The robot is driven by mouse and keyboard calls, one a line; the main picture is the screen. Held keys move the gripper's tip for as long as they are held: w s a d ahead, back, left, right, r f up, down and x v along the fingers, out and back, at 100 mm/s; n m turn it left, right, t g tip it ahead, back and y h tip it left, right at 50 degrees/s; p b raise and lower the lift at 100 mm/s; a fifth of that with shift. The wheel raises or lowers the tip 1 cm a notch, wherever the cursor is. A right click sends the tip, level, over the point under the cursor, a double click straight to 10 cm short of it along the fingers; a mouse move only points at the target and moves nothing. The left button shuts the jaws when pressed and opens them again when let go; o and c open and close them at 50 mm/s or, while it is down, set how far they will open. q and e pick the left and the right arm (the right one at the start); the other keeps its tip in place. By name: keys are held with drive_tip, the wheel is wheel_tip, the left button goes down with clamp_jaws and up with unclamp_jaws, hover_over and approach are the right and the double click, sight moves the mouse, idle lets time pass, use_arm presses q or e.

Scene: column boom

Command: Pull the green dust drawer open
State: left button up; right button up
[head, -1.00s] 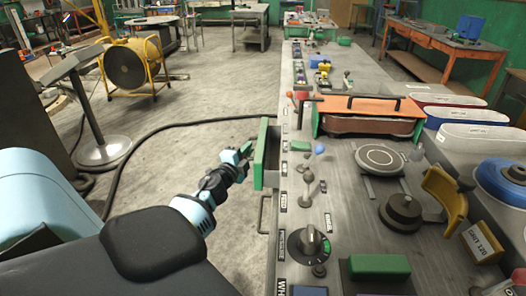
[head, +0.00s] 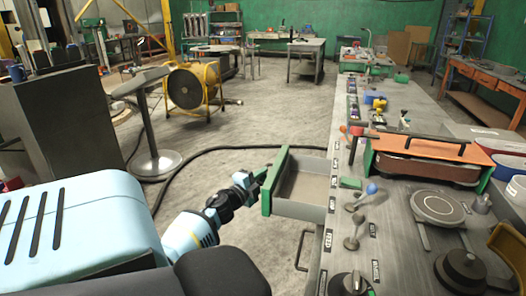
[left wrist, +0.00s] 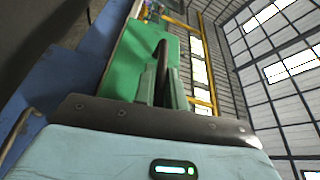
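The green dust drawer (head: 275,181) sticks out from the left side of the long grey bench in the head view. Its grey, empty-looking inside (head: 303,188) shows between the green front and the bench. My left gripper (head: 260,177) is at the outer face of the green front. In the left wrist view the green front (left wrist: 133,62) fills the upper left. A dark bar handle (left wrist: 161,62) runs between the two fingers of my left gripper (left wrist: 161,88), which are closed around it. My right gripper is in neither view.
The bench top (head: 400,190) carries an orange-framed sander (head: 425,158), a round plate (head: 438,206) and small levers. A metal pull (head: 303,250) sits below the drawer. A grey pedestal (head: 152,130) and yellow fan (head: 193,87) stand left. A dark cable crosses the open floor.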

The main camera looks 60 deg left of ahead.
use_arm(q)
drive_tip(key=o, duration=0.3)
drive_tip(key=shift+o, duration=0.2)
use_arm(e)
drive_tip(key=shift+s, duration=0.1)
use_arm(q)
drive_tip(key=v, duration=0.8)
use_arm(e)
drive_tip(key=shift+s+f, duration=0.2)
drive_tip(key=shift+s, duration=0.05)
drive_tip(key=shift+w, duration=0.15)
use_arm(q)
drive_tip(key=shift+w, duration=0.1)
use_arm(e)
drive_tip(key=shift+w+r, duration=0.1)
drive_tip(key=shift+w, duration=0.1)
